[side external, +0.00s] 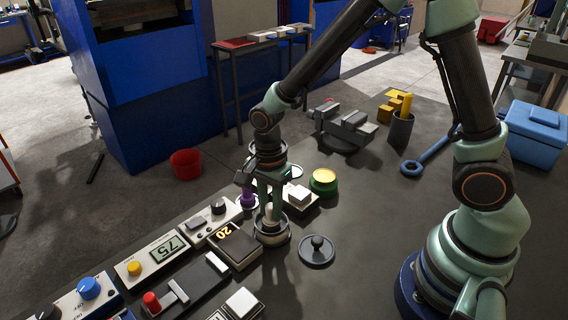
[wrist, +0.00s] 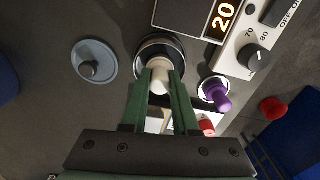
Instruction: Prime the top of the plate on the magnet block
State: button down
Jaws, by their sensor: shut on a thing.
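My gripper (side external: 268,207) points down over a round dark pot with a pale metal rim (side external: 271,238). In the wrist view my gripper (wrist: 160,76) is shut on a cream-coloured handle (wrist: 160,80). The handle's lower end is in or over the pot (wrist: 170,46); I cannot tell how deep. A pale block with a white top (side external: 298,194), perhaps the magnet block with the plate, stands just behind and right of the pot. In the wrist view my fingers partly hide it.
A grey lid with a black knob (side external: 317,250) lies right of the pot. A purple-handled tool (side external: 248,197) stands behind left. A display box reading 20 (side external: 234,245) is close on the left. A green pot with a yellow top (side external: 323,182) is behind.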

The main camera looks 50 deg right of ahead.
aim_at(271, 205)
dwell(0.3)
jog(key=shift+r, duration=3.5)
